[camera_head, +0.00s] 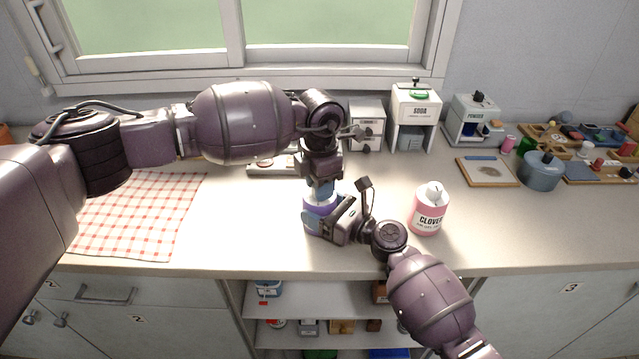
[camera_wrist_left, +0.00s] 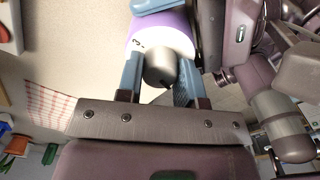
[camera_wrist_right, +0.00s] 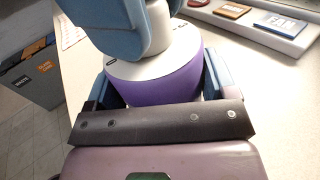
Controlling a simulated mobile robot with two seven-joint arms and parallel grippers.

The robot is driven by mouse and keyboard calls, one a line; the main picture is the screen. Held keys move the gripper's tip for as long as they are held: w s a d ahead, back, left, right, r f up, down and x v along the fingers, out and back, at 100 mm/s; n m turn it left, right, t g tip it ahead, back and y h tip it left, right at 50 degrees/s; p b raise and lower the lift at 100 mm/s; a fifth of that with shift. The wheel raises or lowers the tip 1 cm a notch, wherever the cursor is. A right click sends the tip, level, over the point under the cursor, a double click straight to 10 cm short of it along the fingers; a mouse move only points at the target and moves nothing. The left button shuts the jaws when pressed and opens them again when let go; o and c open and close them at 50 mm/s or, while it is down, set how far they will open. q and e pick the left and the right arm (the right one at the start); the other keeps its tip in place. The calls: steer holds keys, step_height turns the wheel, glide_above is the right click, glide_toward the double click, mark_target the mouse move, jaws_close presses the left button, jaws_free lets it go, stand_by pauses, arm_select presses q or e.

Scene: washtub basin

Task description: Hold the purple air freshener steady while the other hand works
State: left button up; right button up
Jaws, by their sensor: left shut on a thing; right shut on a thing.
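The air freshener (camera_head: 320,199), with a purple body and white top, stands on the counter, mostly hidden by my grippers. My right gripper (camera_head: 318,218) comes in from the front right and is shut around its body. The right wrist view shows the purple body (camera_wrist_right: 158,88) between the blue fingers. My left gripper (camera_head: 322,188) reaches down from above and is shut on its grey cap. The left wrist view shows this grey cap (camera_wrist_left: 159,68) between the blue fingers, at the white top. The freshener looks upright.
A pink CLOVER bottle (camera_head: 429,212) stands right of my right gripper. A red checked cloth (camera_head: 140,215) lies at left. SODA (camera_head: 415,115) and POWDER (camera_head: 473,120) dispensers stand at the back. A blue pot (camera_head: 541,172) and small boards are at right. The counter's front edge is close.

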arm_select(q)
steer(key=m, duration=0.4)
steer(key=shift+m, duration=0.3)
steer(key=m, duration=0.4)
steer(key=shift+m, duration=0.3)
arm_select(e)
steer(key=shift+f, duration=0.1)
arm_select(q)
steer(key=o, duration=0.9)
steer(key=shift+o, duration=0.2)
steer(key=shift+r, duration=0.15)
step_height(320, 180, up, 12)
arm_select(e)
steer(key=o, duration=1)
